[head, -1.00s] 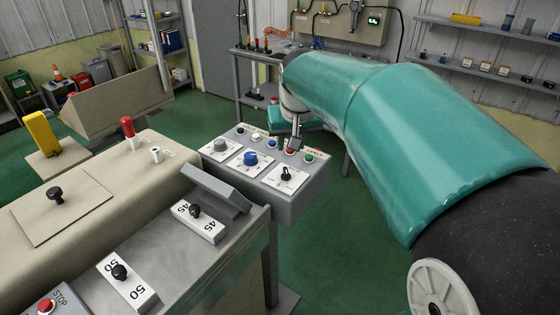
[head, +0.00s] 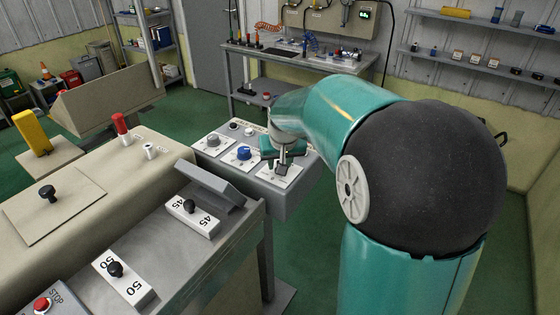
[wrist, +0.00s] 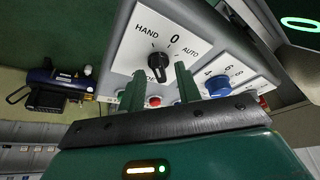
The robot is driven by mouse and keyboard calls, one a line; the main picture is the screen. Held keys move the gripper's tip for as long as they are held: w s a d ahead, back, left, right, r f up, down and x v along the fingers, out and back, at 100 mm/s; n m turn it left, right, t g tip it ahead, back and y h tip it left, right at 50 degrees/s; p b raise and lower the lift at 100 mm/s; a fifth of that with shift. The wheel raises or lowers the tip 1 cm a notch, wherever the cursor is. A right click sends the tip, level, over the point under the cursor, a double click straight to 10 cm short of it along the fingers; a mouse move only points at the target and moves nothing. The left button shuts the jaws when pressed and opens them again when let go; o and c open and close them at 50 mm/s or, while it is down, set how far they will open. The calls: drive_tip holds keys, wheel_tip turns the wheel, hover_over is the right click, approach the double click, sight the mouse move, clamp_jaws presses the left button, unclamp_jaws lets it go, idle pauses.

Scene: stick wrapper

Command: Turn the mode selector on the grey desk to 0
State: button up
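The mode selector in the wrist view is a black knob (wrist: 158,66) on a white plate marked HAND, 0 and AUTO. Its pale pointer line seems to lie toward HAND. The grey desk (head: 290,203) stands at the middle in the head view. My gripper (head: 283,165) is above the selector's plate there and mostly hides the knob. In the wrist view my gripper (wrist: 158,70) is open, its two green fingers apart, with the knob seen in line with the gap. I cannot tell how far the tips are from it, and nothing is held.
A blue knob (head: 243,153) and a grey knob (head: 212,140) sit on the same desk, left of the selector. Small buttons line its back.

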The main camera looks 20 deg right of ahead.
clamp_jaws()
drive_tip(key=shift+m, duration=0.3)
drive_tip(key=m+h, duration=0.1)
drive_tip(key=m, duration=0.3)
drive_tip(key=shift+w+a+g+h, duration=0.1)
drive_tip(key=shift+a+g+h, duration=0.05)
drive_tip(key=shift+g+h, duration=0.2)
drive_tip(key=shift+m+g+h, duration=0.45)
drive_tip(key=shift+m+h, duration=0.1)
drive_tip(key=shift+m, duration=1.35)
unclamp_jaws()
drive_tip(key=shift+r, duration=0.1)
